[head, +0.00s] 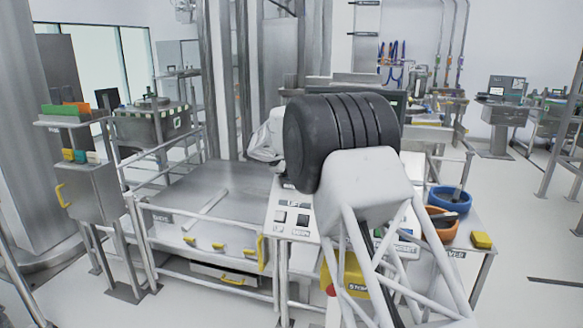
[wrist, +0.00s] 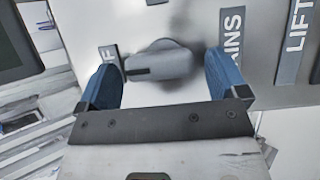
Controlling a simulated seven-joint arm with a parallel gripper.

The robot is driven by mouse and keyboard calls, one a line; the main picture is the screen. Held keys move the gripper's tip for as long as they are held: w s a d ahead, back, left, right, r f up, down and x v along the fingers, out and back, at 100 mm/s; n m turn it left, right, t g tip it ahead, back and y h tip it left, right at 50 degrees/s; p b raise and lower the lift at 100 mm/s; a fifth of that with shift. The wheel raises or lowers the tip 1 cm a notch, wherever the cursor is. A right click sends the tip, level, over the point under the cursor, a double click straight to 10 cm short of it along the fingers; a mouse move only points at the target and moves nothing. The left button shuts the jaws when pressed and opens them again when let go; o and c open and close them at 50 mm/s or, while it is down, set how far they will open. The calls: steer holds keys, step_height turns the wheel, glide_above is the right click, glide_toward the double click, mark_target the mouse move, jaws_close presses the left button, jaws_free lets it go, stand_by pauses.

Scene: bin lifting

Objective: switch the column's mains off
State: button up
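In the wrist view, the mains switch is a grey rotary knob (wrist: 160,66) with a long handle on a light grey panel (wrist: 195,20). A black mark on the handle points left, toward a dark label (wrist: 108,62) of which only an "F" shows. A partly covered label (wrist: 231,40) reading "INS" stands to the right of the knob. My gripper (wrist: 168,82) is open, with its blue fingers on either side of the knob. A gap shows at the right finger; contact at the left is unclear. In the head view, my arm hides the gripper and the knob.
A "LIFT" label (wrist: 298,38) is farther right on the panel. In the head view, a yellow stop box (head: 350,272) is at the console's front. A blue bowl (head: 449,199), an orange bowl (head: 432,222) and a yellow block (head: 481,240) stand right. A railed platform (head: 205,185) is left.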

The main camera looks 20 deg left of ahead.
stand_by(0.3)
steer(key=v, duration=0.7)
steer(key=shift+s+a+r, duration=0.2)
steer(key=shift+s, duration=0.05)
stand_by(0.4)
